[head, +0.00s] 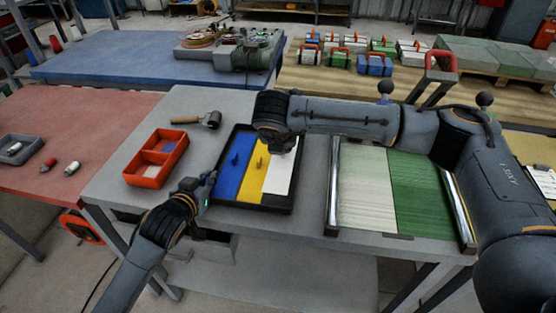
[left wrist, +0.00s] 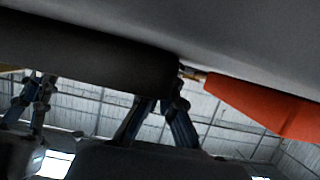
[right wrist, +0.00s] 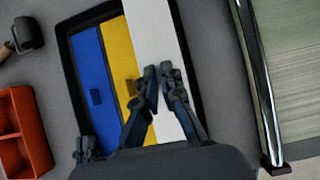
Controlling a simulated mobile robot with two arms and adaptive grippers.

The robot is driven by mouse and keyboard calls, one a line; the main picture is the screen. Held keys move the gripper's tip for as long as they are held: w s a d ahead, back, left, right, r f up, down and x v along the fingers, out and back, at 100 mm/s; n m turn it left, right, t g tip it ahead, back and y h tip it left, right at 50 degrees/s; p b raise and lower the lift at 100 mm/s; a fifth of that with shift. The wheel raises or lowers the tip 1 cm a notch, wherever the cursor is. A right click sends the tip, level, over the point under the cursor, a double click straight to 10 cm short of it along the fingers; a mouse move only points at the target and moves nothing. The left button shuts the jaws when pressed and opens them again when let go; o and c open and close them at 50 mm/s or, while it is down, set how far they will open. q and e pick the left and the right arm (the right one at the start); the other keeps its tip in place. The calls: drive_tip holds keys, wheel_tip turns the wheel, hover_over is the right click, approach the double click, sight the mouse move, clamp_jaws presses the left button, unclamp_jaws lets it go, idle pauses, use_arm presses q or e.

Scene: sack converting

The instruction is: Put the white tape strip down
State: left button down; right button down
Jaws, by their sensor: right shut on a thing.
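The white tape strip (head: 281,174) is at the right side of a black tray (head: 226,204), beside a yellow strip (head: 251,174) and a blue strip (head: 232,181). In the right wrist view the white strip (right wrist: 152,38) runs long and flat under my right gripper (right wrist: 161,72), which is shut on it. Its lower end is partly behind the fingers; whether it touches the tray floor is unclear. My right gripper (head: 279,145) is largely hidden in the head view. My left gripper (head: 209,180) is beside the tray's left edge; its fingertips are unclear.
A panel with pale and green halves (head: 363,188) and metal rails stands to the right. My right arm spans above the table.

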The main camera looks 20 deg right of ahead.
sight(283, 158)
drive_tip(key=shift+f, duration=2.4)
drive_tip(key=shift+f, duration=0.1)
drive_tip(key=c, duration=1.5)
unclamp_jaws()
drive_tip(key=v, duration=1.2)
